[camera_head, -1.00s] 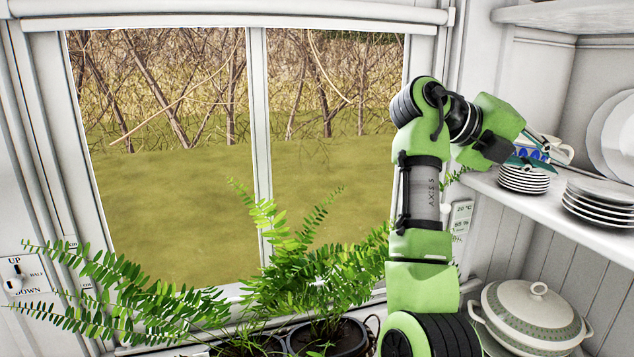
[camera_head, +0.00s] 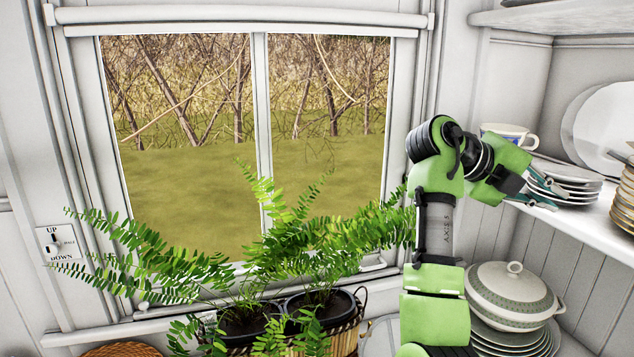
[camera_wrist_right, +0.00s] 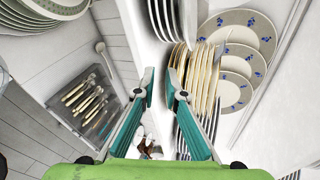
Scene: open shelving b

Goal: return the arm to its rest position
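My right arm (camera_head: 436,225) rises from the bottom of the head view and bends right toward the shelf. Its gripper (camera_head: 545,185) is at the front edge of the middle shelf, by the stacked plates. In the right wrist view the two teal fingers (camera_wrist_right: 160,76) stand apart with nothing held between them. Plates and the shelf edge show beyond the tips. I cannot tell whether a finger touches the shelf or plates. My left gripper is not in view.
A white cup (camera_head: 510,134) shows behind the gripper. Small plates (camera_head: 565,172) and gold-rimmed plates (camera_head: 625,200) crowd the shelf (camera_head: 590,228). A lidded tureen (camera_head: 512,295) stands below. Ferns (camera_head: 290,250) stand left of my arm. A cutlery tray (camera_wrist_right: 88,105) shows in the wrist view.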

